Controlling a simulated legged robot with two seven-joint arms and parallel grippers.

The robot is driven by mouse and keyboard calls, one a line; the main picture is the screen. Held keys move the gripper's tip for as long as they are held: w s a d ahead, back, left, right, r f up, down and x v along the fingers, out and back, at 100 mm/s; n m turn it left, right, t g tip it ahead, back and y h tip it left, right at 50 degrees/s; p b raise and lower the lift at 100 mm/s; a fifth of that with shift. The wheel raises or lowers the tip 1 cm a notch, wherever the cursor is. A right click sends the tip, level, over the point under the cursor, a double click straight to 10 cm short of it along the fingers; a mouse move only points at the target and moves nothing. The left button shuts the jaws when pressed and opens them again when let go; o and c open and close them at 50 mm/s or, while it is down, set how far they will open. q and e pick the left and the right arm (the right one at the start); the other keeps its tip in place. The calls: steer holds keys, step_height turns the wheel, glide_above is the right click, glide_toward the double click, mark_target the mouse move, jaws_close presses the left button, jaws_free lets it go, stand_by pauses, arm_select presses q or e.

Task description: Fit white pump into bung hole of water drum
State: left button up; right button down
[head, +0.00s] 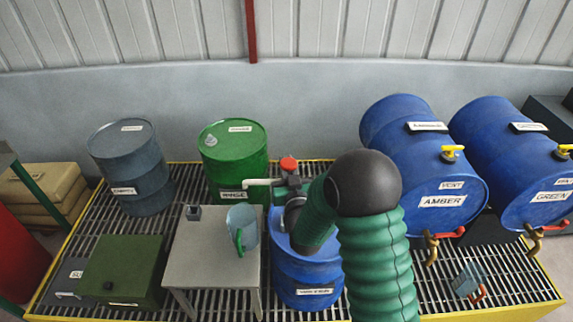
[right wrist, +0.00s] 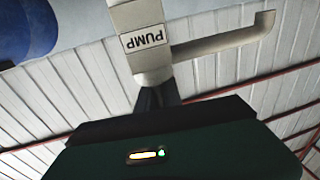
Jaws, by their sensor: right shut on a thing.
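The white pump (right wrist: 150,45), labelled PUMP, is in my right gripper (right wrist: 157,95) in the right wrist view. Its bent spout (right wrist: 225,42) points right there. In the head view the spout (head: 258,182) points left, and a red knob (head: 289,163) shows above it. My right gripper (head: 288,190) is shut on the pump, over the far side of the upright blue water drum (head: 305,292). My arm hides most of the drum's top; the bung hole and the pump's lower end are hidden, so I cannot tell whether they meet. My left gripper is out of view.
A grey table (head: 195,255) with a blue jug (head: 242,228) stands left of the water drum. A green drum (head: 235,150) and a grey drum (head: 130,165) stand behind. Blue drums labelled AMBER (head: 420,150) and GREEN (head: 510,150) lie at right. A green box (head: 125,270) sits front left.

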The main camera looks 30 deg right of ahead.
step_height(320, 180, down, 4)
steer(key=b, duration=0.3)
steer(key=shift+a+f+b, duration=0.15)
steer(key=shift+f+b, duration=0.1)
steer(key=shift+b, duration=0.1)
steer(key=shift+b, duration=0.6)
stand_by(1.0)
steer(key=shift+f+b, duration=2.35)
steer(key=shift+f, duration=0.15)
steer(key=c, duration=1.4)
jaws_free()
steer(key=shift+c, duration=0.2)
